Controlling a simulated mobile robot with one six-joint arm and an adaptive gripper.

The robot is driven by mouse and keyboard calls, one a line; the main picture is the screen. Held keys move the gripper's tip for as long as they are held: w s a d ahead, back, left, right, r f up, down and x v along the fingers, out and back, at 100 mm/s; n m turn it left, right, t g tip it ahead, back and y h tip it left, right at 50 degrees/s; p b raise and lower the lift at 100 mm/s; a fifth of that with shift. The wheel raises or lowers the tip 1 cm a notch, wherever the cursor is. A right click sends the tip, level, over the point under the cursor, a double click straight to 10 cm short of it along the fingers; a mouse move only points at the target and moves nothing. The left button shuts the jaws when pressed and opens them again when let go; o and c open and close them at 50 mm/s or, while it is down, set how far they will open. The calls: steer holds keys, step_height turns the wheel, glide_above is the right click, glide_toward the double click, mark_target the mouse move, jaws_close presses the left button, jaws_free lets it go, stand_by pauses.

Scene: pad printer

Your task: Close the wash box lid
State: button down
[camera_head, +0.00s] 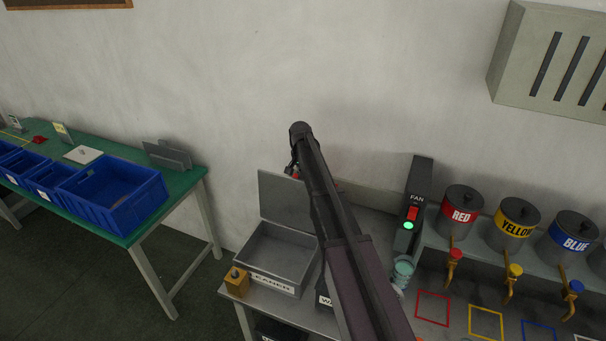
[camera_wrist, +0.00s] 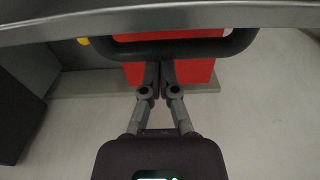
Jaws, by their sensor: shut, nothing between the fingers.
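The wash box (camera_head: 324,300) stands on the grey bench in the head view. Only a dark piece of it with the start of a "WA" label shows; my arm hides the rest, and its lid position cannot be told there. In the wrist view, a grey edge (camera_wrist: 160,22) crosses the top, with a dark rounded bar handle (camera_wrist: 245,42) below it; this may be the lid. My gripper (camera_wrist: 160,68) is shut and empty, its fingertips at or just below the bar; contact cannot be told. In the head view it is mostly hidden behind my arm.
A grey box labelled "...EANER" (camera_head: 277,258) stands left of the wash box, its lid (camera_head: 285,200) upright. A yellow block (camera_head: 236,282) sits at the bench corner. The fan unit (camera_head: 413,215) and ink pots (camera_head: 461,208) are right. A red object (camera_wrist: 195,72) lies behind my fingers.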

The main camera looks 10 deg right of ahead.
steer(key=shift+s, duration=0.1)
stand_by(0.3)
steer(key=shift+s+a+r+t, duration=0.2)
steer(key=shift+s+a+t, duration=0.1)
steer(key=shift+s+a, duration=0.1)
